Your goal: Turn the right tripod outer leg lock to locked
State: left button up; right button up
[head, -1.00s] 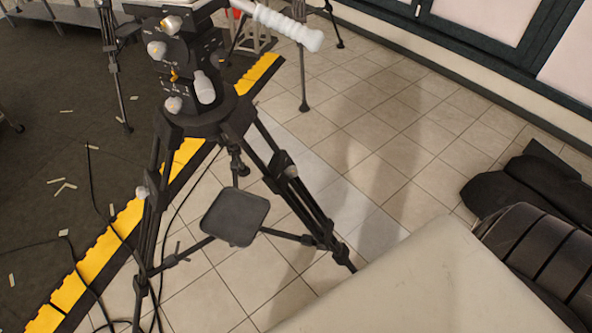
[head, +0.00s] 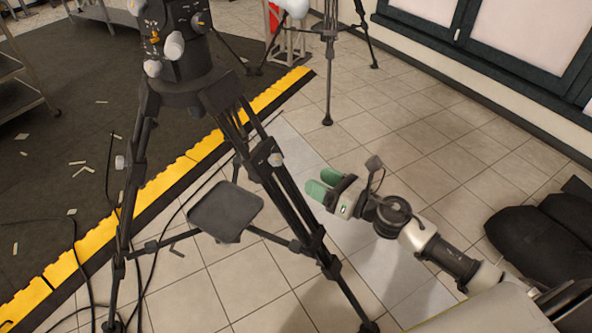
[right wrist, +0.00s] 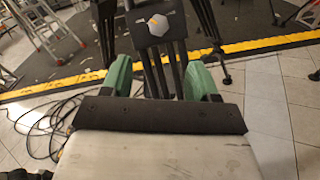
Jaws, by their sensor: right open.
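The tripod (head: 190,92) stands upright with its legs spread. Its right outer leg lock (head: 276,159) is a small pale grey knob on the dark right leg. In the right wrist view the lock (right wrist: 158,24) is a grey hexagonal knob with an orange mark on a black plate, with small pale markings on both sides. My right gripper (head: 320,187) is open and empty, to the right of the lock and apart from it. In the right wrist view the green fingers of my gripper (right wrist: 160,78) frame the leg below the lock. My left gripper is out of view.
Another pale lock (head: 120,162) sits on the left leg. A dark square tray (head: 226,208) hangs between the legs. Black cables (head: 82,240) trail on the floor at left. A second tripod (head: 329,70) stands behind. Black bags (head: 545,240) lie at right.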

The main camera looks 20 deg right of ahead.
aim_at(280, 161)
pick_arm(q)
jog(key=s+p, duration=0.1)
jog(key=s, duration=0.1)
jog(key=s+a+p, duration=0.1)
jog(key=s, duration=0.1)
pick_arm(e)
jog(key=x, duration=1.1)
jog(key=shift+s+a+r, duration=0.1)
